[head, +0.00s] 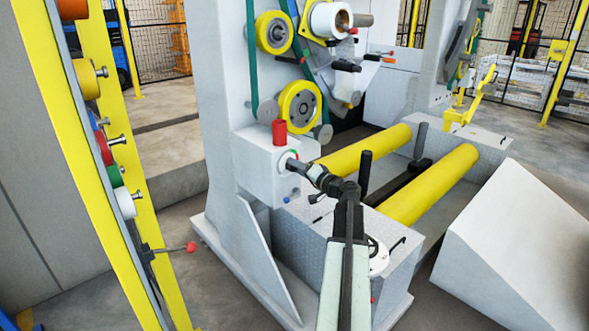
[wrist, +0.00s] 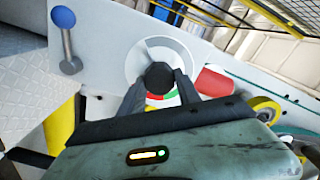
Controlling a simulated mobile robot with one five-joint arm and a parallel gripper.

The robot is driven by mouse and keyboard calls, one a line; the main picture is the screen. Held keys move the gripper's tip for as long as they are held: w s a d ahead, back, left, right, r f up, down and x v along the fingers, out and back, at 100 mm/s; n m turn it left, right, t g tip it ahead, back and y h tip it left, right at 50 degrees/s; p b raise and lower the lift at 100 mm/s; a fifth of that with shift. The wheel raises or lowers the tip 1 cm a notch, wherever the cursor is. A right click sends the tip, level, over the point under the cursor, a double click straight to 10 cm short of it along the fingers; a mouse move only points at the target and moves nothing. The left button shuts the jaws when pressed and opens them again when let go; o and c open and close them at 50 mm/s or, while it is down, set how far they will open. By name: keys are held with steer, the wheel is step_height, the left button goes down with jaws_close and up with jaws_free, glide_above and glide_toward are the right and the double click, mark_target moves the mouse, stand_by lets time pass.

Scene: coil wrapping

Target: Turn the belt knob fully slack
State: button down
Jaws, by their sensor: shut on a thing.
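The belt knob (wrist: 158,78) is a black knob on a round white dial with a green and red arc, on the face of a white control box. In the wrist view my gripper (wrist: 160,88) has its two dark fingers closed on either side of the knob. In the head view my arm reaches out to the white box (head: 262,165), and my gripper (head: 300,168) meets the dial at its right side. The knob itself is hidden there by the gripper. A bit of the coloured arc shows below the knob in the wrist view.
A red cylinder (head: 279,132) stands on top of the box. A blue-knobbed lever (wrist: 66,40) is close beside the dial. Yellow rollers (head: 430,185) lie to the right behind my arm. A yellow post (head: 130,200) with coloured knobs stands at left.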

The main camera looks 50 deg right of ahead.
stand_by(0.4)
steer(key=c, duration=0.9)
jaws_free()
steer(key=shift+w, duration=0.1)
steer(key=shift+o, duration=0.2)
steer(key=s, duration=0.7)
steer(key=shift+s+a, duration=0.3)
steer(key=shift+s, duration=0.1)
